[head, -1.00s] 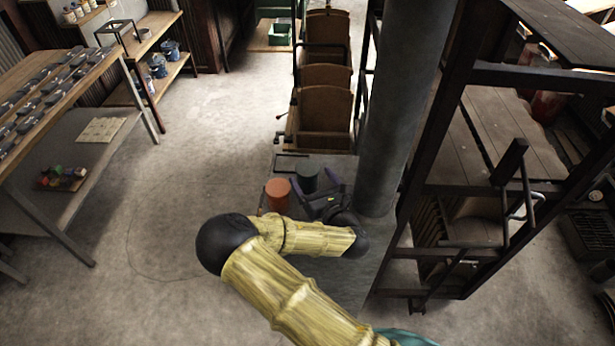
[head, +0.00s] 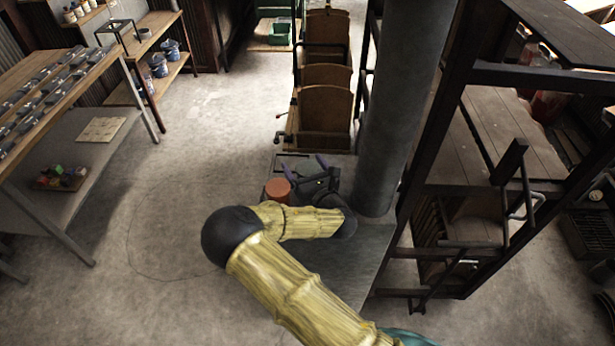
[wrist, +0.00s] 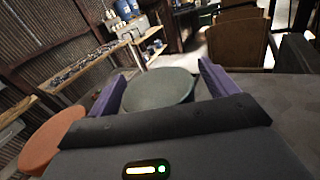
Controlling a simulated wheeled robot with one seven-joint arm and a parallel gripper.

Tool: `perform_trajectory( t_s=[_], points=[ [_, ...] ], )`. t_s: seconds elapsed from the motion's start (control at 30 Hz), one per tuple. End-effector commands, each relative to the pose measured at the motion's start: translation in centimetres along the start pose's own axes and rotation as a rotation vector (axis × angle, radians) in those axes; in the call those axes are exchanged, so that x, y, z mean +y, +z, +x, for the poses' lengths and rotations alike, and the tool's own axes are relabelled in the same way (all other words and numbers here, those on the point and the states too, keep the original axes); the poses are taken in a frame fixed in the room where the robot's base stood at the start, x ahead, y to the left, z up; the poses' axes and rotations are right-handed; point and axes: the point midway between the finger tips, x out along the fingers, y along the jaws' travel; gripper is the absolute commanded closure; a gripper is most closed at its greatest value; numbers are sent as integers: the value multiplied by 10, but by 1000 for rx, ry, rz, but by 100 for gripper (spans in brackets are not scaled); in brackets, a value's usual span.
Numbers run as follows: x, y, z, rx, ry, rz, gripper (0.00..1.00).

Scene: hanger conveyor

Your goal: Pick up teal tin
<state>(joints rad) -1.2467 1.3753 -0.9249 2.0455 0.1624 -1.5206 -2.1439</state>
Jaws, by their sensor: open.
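The teal tin (wrist: 158,92) shows in the wrist view as a round, dull grey-green top with a dark side. It stands between the two purple fingers of my gripper (wrist: 160,78), with no clear contact on either side. My gripper is open around the tin, and the tin's lower part is hidden by the gripper body.
An orange tin (head: 277,188) stands just left of my gripper; it also shows in the wrist view (wrist: 52,138). A thick grey column (head: 395,110) rises close on the right. Wooden hanging panels (head: 325,105) are behind.

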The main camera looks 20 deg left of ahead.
Motion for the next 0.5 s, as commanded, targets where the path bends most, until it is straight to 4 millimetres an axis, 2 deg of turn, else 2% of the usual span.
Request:
perform_trajectory(
  t_s=[0.17, 0.43, 0.47, 0.5],
  points=[
    [0, 0, 0, 0, 0, 0, 15],
    [0, 0, 0, 0, 0, 0, 68],
    [0, 0, 0, 0, 0, 0, 72],
    [0, 1, 0, -2, 0, 0, 72]
  ],
)
